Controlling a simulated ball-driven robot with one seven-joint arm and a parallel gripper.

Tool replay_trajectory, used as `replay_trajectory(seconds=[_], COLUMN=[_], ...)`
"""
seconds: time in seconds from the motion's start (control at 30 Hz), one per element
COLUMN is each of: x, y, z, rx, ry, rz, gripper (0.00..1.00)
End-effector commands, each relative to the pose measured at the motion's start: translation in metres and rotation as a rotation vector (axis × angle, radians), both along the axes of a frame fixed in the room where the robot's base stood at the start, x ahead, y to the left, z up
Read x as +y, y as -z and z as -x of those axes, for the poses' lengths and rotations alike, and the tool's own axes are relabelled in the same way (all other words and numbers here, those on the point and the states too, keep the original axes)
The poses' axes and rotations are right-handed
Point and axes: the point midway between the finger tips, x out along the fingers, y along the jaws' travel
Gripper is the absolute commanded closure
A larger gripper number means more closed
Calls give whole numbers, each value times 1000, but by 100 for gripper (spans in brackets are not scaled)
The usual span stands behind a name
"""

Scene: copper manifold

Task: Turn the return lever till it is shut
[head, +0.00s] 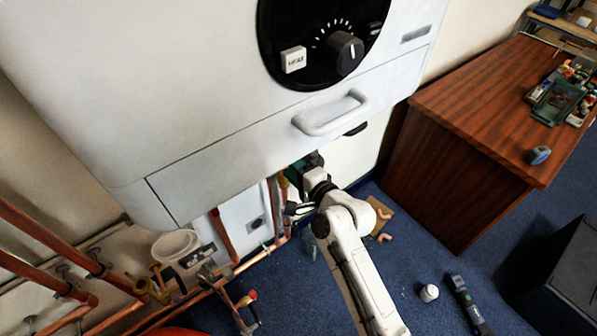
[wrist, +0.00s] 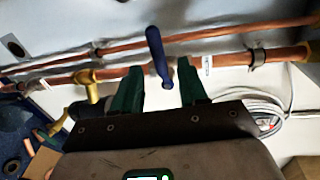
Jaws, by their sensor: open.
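A blue lever (wrist: 156,52) stands out across a copper pipe (wrist: 225,60) in the wrist view. My gripper (wrist: 159,68) has two green fingers spread apart, one on each side of the lever's lower part. There is a gap on both sides, and I see no clear contact. In the head view my gripper (head: 302,168) is below the white boiler casing, partly hidden by its lower edge and by my wrist. The blue lever cannot be made out in the head view.
The boiler casing (head: 225,160) with its handle (head: 330,113) overhangs my gripper. A second copper pipe (wrist: 210,36) runs close by. A brass fitting (wrist: 90,84) is left of my fingers, and a coiled grey cable (wrist: 266,103) is at the right. A wooden desk (head: 470,120) stands right.

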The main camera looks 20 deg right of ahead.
Motion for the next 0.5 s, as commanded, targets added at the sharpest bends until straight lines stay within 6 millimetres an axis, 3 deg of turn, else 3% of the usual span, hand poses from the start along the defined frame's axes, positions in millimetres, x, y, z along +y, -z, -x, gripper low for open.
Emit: replay_trajectory(seconds=[0.2, 0.5], x=[-9, -10], y=[-4, -6], z=[23, 28], rx=[0, -1], ry=[1, 1], rz=[-2, -1], gripper=[57, 57])
